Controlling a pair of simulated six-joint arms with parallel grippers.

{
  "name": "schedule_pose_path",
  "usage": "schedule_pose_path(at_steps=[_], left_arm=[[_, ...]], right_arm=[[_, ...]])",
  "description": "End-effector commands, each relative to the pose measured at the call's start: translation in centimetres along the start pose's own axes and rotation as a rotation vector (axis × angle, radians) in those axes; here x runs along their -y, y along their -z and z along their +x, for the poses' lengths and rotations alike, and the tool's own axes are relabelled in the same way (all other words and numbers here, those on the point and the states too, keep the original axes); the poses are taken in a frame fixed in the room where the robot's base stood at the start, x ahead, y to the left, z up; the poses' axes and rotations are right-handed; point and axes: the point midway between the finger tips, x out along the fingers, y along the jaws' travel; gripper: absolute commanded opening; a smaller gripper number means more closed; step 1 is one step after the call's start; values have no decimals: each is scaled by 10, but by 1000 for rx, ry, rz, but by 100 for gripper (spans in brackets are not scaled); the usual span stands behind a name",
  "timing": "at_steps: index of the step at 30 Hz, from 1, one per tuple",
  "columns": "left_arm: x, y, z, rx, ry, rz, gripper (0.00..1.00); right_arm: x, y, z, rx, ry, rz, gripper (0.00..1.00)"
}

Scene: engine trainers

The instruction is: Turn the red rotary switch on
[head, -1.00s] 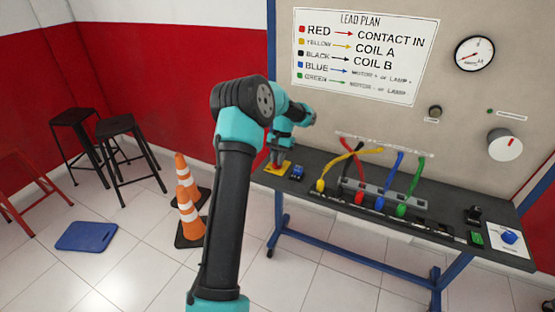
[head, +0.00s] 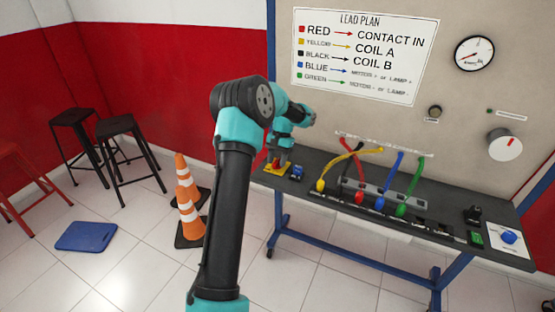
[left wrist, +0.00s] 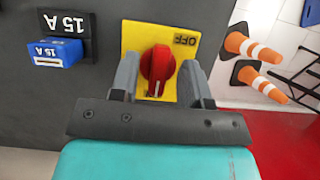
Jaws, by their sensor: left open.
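The red rotary switch (left wrist: 158,66) sits on a yellow plate (left wrist: 134,37) marked OFF, in the left wrist view. Its white pointer line lies toward the gripper side, and the OFF label is at the upper right of the knob. My left gripper (left wrist: 158,80) is open, with one finger on each side of the knob; I cannot tell whether they touch it. In the head view my left gripper (head: 277,158) is over the yellow plate (head: 280,171) at the left end of the bench, and the knob is mostly hidden. My right gripper is not in view.
A blue 15 A block (head: 297,171) stands just right of the plate. Several coloured leads and plugs lie farther right on the dark bench (head: 325,160). The back panel (head: 400,125) rises behind. Traffic cones (head: 188,195) stand on the floor to the left.

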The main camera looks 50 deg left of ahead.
Motion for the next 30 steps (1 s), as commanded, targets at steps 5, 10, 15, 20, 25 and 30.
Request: schedule_pose_path(at_steps=[5, 10, 15, 20, 25, 30], left_arm=[[0, 0, -5, -2, 0, 0, 43], [0, 0, -23, -4, 1, -1, 43], [0, 1, -53, -6, 0, -1, 43], [0, 1, -84, -5, 0, -1, 43], [0, 1, -113, -4, 0, -1, 43], [0, 1, -138, -4, 0, 0, 43]], right_arm=[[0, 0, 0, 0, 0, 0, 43], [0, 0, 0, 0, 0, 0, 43], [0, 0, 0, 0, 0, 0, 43], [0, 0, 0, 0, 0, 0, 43], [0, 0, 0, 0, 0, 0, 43], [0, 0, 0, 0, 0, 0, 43]])
